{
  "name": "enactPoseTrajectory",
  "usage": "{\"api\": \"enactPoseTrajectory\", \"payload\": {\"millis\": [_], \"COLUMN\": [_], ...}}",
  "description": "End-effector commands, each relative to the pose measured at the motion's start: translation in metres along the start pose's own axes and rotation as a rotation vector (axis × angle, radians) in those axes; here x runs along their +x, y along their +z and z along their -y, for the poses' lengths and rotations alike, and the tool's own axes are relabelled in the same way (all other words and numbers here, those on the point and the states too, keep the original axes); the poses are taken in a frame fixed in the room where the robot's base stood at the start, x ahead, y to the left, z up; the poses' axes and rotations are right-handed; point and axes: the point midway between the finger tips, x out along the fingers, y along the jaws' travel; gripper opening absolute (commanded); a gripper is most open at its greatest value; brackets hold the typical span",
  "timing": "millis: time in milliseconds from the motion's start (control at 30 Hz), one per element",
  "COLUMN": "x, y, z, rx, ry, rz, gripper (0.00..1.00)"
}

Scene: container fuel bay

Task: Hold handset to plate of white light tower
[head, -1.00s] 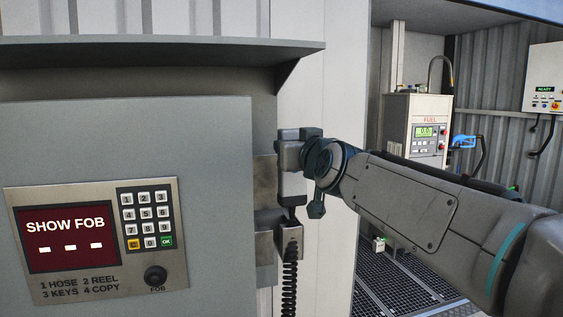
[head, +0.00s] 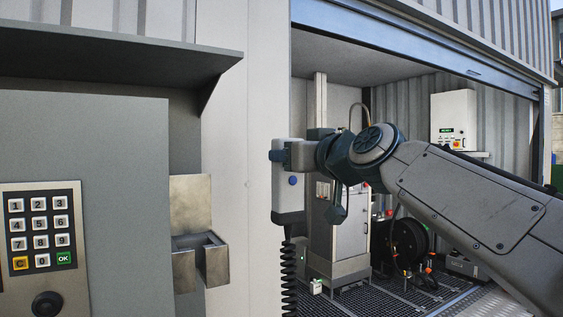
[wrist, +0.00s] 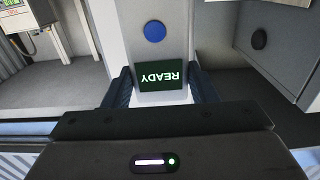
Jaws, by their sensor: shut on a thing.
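The handset (head: 288,208) is a slim grey-white block with a blue button and a black coiled cable (head: 289,275) hanging from its lower end. My gripper (head: 278,154) is shut around it and holds it upright in the air, right of the empty metal cradle (head: 215,262). In the wrist view the handset (wrist: 158,62) sits between the fingers of my gripper (wrist: 163,88), its blue button and a green screen reading READY, upside down, facing the camera. The white light tower and its plate are not recognisable in these views.
The grey cabinet (head: 110,135) with a keypad (head: 40,231) and an overhanging hood (head: 110,62) stands at left. Behind my arm, the open bay holds a fuel cabinet (head: 350,235), a black reel (head: 408,245) and a white control box (head: 453,120). Grating covers its floor.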

Motion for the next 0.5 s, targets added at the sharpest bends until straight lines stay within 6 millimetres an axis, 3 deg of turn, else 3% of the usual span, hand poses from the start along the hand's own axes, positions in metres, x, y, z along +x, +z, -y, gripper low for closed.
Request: {"api": "enactPoseTrajectory", "payload": {"millis": [500], "x": [0.0], "y": [-0.046], "z": [0.0], "rx": [0.0], "ry": [0.002], "rz": [-0.002], "gripper": [0.21]}}
